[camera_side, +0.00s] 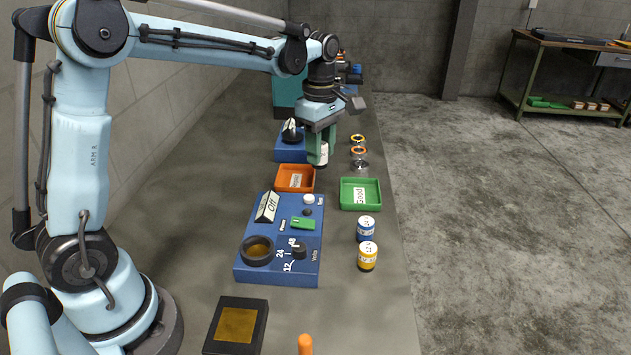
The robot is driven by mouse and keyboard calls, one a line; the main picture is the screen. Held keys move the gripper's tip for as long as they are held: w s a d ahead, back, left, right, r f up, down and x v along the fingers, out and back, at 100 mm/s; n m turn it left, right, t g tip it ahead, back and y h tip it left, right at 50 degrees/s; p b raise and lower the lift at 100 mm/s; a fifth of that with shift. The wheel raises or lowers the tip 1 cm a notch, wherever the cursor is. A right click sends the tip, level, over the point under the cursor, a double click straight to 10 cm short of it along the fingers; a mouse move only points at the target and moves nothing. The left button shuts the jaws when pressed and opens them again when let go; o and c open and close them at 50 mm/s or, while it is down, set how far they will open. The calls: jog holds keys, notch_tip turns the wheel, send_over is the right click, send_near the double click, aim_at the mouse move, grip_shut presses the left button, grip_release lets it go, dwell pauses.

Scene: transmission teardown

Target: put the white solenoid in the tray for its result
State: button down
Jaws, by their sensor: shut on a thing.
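My gripper (320,147) is shut on the white solenoid (322,157), a small white cylinder with a dark lower end. It holds the solenoid upright behind the two trays. The orange tray (281,189) stands at left with a white label too small to read. The green tray (375,206) stands at right with a label that seems to read "Good". No part shows clearly in either tray. The blue tester (251,279) lies in front of them; its display (267,207) reads "Off".
A blue solenoid (365,228) and a yellow solenoid (367,256) stand upright right of the tester. A black box with a gold top (236,326) is at the front. Another blue fixture (286,154) stands behind the orange tray.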

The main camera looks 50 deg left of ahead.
jog(key=a+f, duration=0.2)
jog(key=a, duration=0.2)
jog(key=w+a+f, duration=0.1)
jog(key=a+f, duration=0.1)
jog(key=a, duration=0.1)
jog(key=w+a+f, duration=0.1)
jog(key=a+f, duration=0.2)
jog(key=a, duration=0.1)
jog(key=shift+w+a, duration=0.2)
jog(key=shift+a, duration=0.1)
jog(key=shift+f, duration=2.1)
jog(key=shift+f, duration=0.1)
jog(key=c, duration=0.7)
grip_release()
jog(key=shift+c, duration=0.2)
